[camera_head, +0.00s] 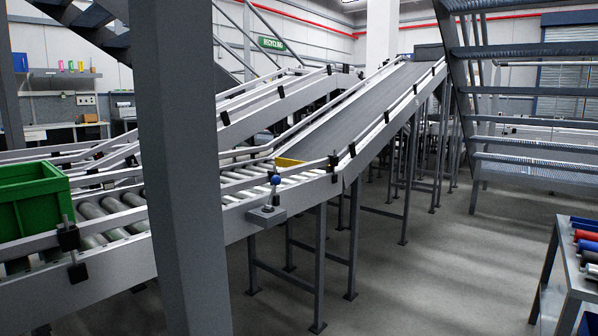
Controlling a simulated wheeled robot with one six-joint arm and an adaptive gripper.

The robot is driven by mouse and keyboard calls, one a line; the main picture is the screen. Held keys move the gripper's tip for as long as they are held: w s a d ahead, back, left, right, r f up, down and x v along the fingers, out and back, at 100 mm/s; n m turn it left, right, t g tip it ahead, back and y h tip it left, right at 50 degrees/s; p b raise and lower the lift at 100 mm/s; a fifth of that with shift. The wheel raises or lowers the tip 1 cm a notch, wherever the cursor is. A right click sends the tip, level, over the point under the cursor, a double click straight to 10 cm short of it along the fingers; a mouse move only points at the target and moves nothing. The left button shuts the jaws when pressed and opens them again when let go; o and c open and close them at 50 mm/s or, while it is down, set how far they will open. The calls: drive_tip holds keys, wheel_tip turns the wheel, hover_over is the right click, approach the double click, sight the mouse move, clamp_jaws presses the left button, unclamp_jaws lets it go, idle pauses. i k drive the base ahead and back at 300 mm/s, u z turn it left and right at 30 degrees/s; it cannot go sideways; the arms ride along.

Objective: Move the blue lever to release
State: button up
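The blue lever (276,180) is a small blue ball knob on a short stem. It stands about upright on a grey bracket (266,216) fixed to the near side rail of the roller conveyor (240,190). No release marking can be read at this size. My gripper is not in this view, so its place relative to the lever cannot be told.
A grey post (183,170) stands left of the lever and hides part of the conveyor. A green crate (32,200) sits on the rollers at left. An inclined belt (350,115) rises behind. Metal stairs (530,105) and a tool cart (570,265) are at right. Open floor lies between.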

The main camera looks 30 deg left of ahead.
sight(275, 181)
drive_tip(key=i, duration=1)
drive_tip(key=u, duration=1)
drive_tip(key=i, duration=0.6)
